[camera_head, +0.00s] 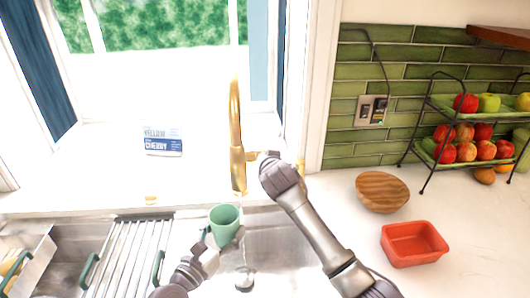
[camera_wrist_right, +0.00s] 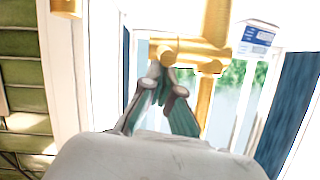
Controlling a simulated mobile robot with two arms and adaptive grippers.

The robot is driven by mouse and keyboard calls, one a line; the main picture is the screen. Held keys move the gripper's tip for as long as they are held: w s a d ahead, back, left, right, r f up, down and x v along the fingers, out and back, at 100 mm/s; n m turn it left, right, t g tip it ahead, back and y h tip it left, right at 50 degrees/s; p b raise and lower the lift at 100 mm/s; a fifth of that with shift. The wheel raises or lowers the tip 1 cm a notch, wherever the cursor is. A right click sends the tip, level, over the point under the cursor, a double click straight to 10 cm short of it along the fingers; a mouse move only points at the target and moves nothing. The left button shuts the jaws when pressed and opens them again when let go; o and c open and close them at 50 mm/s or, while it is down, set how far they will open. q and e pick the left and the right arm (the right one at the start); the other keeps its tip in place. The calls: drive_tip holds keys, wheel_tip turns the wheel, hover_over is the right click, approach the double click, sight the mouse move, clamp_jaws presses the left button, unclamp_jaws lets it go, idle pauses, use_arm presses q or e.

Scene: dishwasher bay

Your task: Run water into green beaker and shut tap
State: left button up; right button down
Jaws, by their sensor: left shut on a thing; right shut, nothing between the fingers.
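The green beaker (camera_head: 224,219) is upright over the sink, just in front of the gold tap (camera_head: 237,140). My left gripper (camera_head: 221,241) is shut on the beaker from the near side. I see no clear water stream, and the beaker's inside is too small to read. My right gripper (camera_head: 268,160) is at the tap's side lever, largely hidden by its own wrist in the head view. In the right wrist view its fingers (camera_wrist_right: 165,88) are together and empty, close to the gold tap parts (camera_wrist_right: 196,52). I cannot tell whether they touch.
The sink basin (camera_head: 285,245) has a drain below the beaker. A drying rack (camera_head: 125,258) is on the left. A wooden bowl (camera_head: 382,191), a red-orange container (camera_head: 414,244) and a fruit stand (camera_head: 470,118) are on the right counter. A blue-white packet (camera_head: 163,141) is at the window.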

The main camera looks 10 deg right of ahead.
drive_tip(key=shift+s+f+t, duration=0.35)
drive_tip(key=shift+f+t, duration=0.45)
drive_tip(key=shift+s+f, duration=0.15)
drive_tip(key=shift+f, duration=0.45)
drive_tip(key=shift+s+f, duration=0.1)
drive_tip(key=shift+f, duration=0.1)
drive_tip(key=r+v, duration=0.2)
drive_tip(key=v, duration=0.9)
drive_tip(key=shift+d, duration=0.3)
drive_tip(key=shift+r, duration=0.15)
